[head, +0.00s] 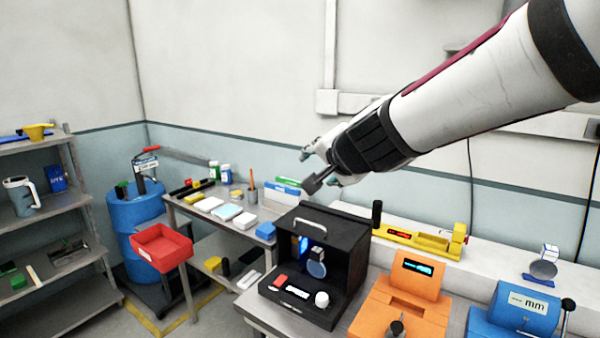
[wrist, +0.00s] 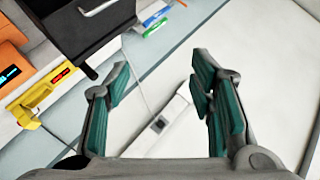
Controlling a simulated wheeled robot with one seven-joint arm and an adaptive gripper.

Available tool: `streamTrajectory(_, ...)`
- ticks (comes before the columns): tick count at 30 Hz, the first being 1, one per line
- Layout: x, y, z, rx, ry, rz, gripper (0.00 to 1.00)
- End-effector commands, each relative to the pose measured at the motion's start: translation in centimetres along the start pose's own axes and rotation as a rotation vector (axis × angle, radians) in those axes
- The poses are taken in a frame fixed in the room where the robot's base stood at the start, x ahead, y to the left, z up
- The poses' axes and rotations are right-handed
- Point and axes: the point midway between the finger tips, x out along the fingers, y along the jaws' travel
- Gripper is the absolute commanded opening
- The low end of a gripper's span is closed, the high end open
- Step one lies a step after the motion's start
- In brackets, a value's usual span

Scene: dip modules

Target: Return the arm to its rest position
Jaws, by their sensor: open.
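My gripper (head: 322,172) is raised at the end of my arm, above and behind the black box in the head view. In the wrist view my gripper (wrist: 160,85) has its two teal-padded fingers spread apart, with nothing between them. Past the fingers the wrist view shows pale wall and a white conduit box. My arm comes in from the upper right of the head view and slants down to the left.
Below stand a black box (head: 347,240) with a handle, an orange device (head: 398,305), a blue device (head: 510,318) and a yellow device (head: 415,238). A red bin (head: 162,246) and a shelf (head: 40,225) are at left. The upper-left air is clear.

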Motion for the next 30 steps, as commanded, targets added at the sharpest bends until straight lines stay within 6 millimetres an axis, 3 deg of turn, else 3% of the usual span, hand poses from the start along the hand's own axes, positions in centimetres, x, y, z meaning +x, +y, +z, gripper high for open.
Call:
streamTrajectory(1,-2.3,0.2,0.4,-0.078,-0.030,-0.011,0.49)
streamTrajectory(5,-7.6,2.6,2.3,-0.287,-0.137,0.013,0.49)
streamTrajectory(8,-11.8,5.9,3.7,-0.432,-0.216,0.070,0.49)
streamTrajectory(12,-17.5,12.0,5.3,-0.605,-0.319,0.197,0.49)
streamTrajectory(16,-21.9,17.2,6.0,-0.709,-0.390,0.324,0.49)
streamTrajectory(21,-25.1,21.2,6.3,-0.769,-0.439,0.430,0.49)
streamTrajectory(30,-25.7,22.0,6.3,-0.781,-0.452,0.454,0.49)
